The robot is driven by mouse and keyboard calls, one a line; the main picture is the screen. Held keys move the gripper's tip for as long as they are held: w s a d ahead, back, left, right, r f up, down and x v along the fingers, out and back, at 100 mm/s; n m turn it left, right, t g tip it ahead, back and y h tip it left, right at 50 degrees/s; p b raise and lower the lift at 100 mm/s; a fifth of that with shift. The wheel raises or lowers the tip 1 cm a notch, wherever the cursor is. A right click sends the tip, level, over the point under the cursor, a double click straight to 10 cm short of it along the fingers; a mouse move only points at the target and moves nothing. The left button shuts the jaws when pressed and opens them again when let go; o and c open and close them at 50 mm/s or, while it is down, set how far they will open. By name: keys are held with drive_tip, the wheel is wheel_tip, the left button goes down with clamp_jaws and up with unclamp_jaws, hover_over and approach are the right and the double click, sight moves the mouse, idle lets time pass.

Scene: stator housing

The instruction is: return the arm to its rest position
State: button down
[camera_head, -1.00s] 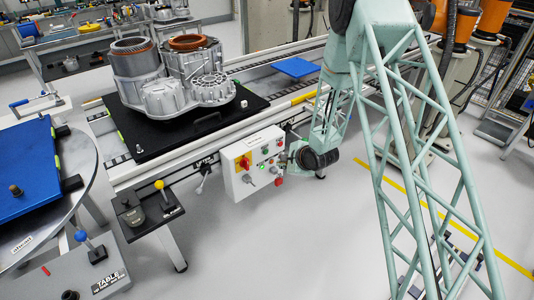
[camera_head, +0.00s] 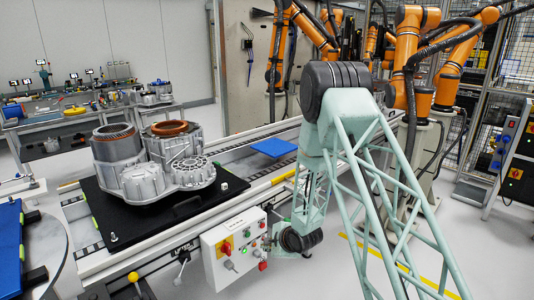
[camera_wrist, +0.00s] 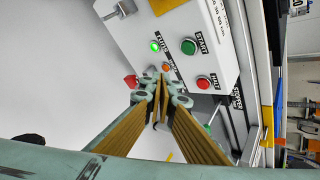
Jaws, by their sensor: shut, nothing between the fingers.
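My gripper (camera_wrist: 160,84) shows in the wrist view with its fingertips together and nothing between them. It points toward the white control box (camera_wrist: 178,38), which carries green and red buttons and a lit green lamp. In the head view my pale green lattice arm comes down on the right, and its dark wrist hangs just right of the control box (camera_head: 233,248). The fingers are too small to make out there. From these views I cannot tell whether the fingertips touch the box.
A stator housing (camera_head: 178,181) stands on a black plate (camera_head: 126,238) on the conveyor (camera_head: 245,158). A blue plate (camera_head: 273,147) lies farther along it. Orange robot arms (camera_head: 416,58) stand behind.

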drive_tip(key=s+d+r+n+h, duration=0.15)
drive_tip(key=d+r, duration=0.35)
drive_tip(key=r, duration=0.5)
drive_tip(key=s+d+r+n+h, duration=0.1)
drive_tip(key=s+d+r+n, duration=0.3)
drive_tip(key=r, duration=0.6)
drive_tip(key=s+d+r+n+h, duration=0.1)
drive_tip(key=s+d+r, duration=0.3)
drive_tip(key=s+r, duration=0.3)
drive_tip(key=s+d+r+n+h, duration=0.1)
drive_tip(key=s+d+r, duration=0.35)
drive_tip(key=r, duration=0.45)
drive_tip(key=s+d+r+n+g, duration=0.1)
drive_tip(key=s+d+r+n, duration=0.1)
drive_tip(key=s+r, duration=0.35)
drive_tip(key=s+d+r+n, duration=0.1)
drive_tip(key=s+d+r, duration=0.1)
drive_tip(key=s, duration=0.7)
drive_tip(key=s+d+r+n+g, duration=0.1)
drive_tip(key=s+d+r+n, duration=0.15)
drive_tip(key=s, duration=0.45)
drive_tip(key=s+a+r+n+g, duration=0.1)
drive_tip(key=s+r+n, duration=0.2)
drive_tip(key=s, duration=1.9)
drive_tip(key=shift+s+n+g, duration=0.2)
drive_tip(key=shift+n+g, duration=0.1)
drive_tip(key=shift+n, duration=0.2)
